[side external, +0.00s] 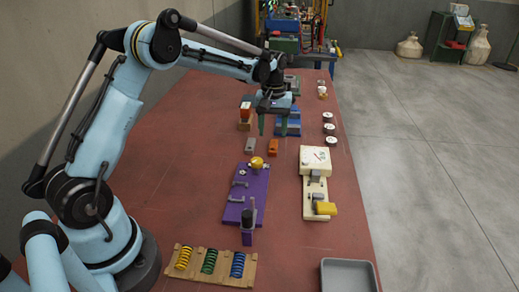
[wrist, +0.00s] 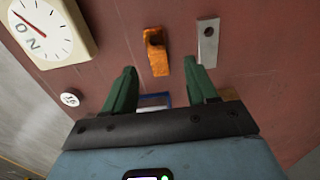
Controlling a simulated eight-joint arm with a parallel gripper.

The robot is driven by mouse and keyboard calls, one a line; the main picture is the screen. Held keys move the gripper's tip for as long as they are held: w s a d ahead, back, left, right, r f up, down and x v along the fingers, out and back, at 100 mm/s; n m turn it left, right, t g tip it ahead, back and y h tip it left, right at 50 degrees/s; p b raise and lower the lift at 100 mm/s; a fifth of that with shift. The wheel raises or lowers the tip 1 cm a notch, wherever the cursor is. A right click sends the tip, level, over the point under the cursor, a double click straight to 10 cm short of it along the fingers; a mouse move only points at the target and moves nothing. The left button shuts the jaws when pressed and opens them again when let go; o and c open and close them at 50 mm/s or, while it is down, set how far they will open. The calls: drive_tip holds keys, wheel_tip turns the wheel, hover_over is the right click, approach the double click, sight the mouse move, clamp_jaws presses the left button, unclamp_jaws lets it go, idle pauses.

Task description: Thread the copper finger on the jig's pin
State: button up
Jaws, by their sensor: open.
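The copper finger (side external: 273,147), an orange-copper piece, lies on the red table just in front of my gripper (side external: 273,134). In the wrist view the copper finger (wrist: 156,52) has a notched or holed far end and lies beyond the gap between my green fingers (wrist: 160,66). My gripper is open and empty, pointing down above the table. A blue fixture (side external: 294,125) stands behind my gripper, partly hidden by it; part of a blue-edged piece (wrist: 155,101) shows between the fingers. I cannot make out which fixture is the jig, or its pin.
A grey bar (side external: 266,151) lies left of the copper finger. A purple plate (side external: 236,210) with handles and a cream dial unit (side external: 315,160) stand nearer. Round white-topped pieces (side external: 328,128) line the right edge.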

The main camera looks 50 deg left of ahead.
sight(274, 145)
drive_tip(key=f, duration=0.5)
drive_tip(key=shift+w, duration=0.2)
drive_tip(key=shift+r, duration=0.1)
drive_tip(key=shift+c, duration=0.4)
clamp_jaws()
